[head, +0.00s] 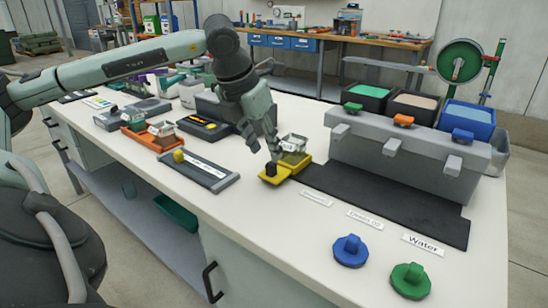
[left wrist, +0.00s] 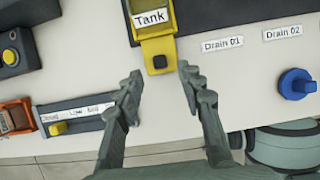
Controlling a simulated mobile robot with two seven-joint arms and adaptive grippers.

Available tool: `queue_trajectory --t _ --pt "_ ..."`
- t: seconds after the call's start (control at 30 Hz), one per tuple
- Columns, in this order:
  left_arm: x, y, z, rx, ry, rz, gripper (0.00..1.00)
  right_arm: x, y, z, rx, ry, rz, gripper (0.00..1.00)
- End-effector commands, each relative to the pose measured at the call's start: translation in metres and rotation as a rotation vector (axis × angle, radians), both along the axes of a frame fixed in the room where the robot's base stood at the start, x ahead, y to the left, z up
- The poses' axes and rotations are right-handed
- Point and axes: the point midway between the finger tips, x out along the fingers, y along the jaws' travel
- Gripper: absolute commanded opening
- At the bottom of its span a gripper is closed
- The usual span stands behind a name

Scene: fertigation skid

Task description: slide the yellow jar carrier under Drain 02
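The yellow jar carrier (head: 272,179) stands at the left end of a dark track (head: 385,195), holding a clear jar (head: 294,150). In the left wrist view the carrier (left wrist: 159,46) has a black handle block at its near end and a "Tank" label (left wrist: 151,17) above it. The Drain 02 label (head: 364,218) lies right of the carrier, past the Drain 01 label (head: 316,198). My right gripper is out of view.
A grey block with several spouts (head: 400,150) stands behind the track, topped by three bins. A blue knob (head: 350,250) and a green knob (head: 411,280) stand at the front right. A grey panel with a yellow knob (head: 198,172) lies left of the carrier.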

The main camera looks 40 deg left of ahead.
Motion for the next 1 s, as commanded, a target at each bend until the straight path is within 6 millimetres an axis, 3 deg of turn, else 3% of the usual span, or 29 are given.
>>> queue_trajectory --t 0.1,0.3,0.67,0.93,1.0 --pt "0.008 0.001 -0.019 -0.002 0.003 0.001 0.38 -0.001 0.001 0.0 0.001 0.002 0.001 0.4" --pt "0.016 0.002 -0.04 -0.002 0.002 0.001 0.38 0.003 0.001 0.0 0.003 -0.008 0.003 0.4" --pt "0.019 0.002 -0.045 -0.001 0.0 0.001 0.37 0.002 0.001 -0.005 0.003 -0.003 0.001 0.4" --pt "0.019 0.002 -0.045 -0.001 0.0 0.001 0.03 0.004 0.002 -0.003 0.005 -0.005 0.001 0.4" --pt "0.019 0.002 -0.045 -0.001 0.0 0.001 0.0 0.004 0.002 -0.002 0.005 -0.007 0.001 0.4"
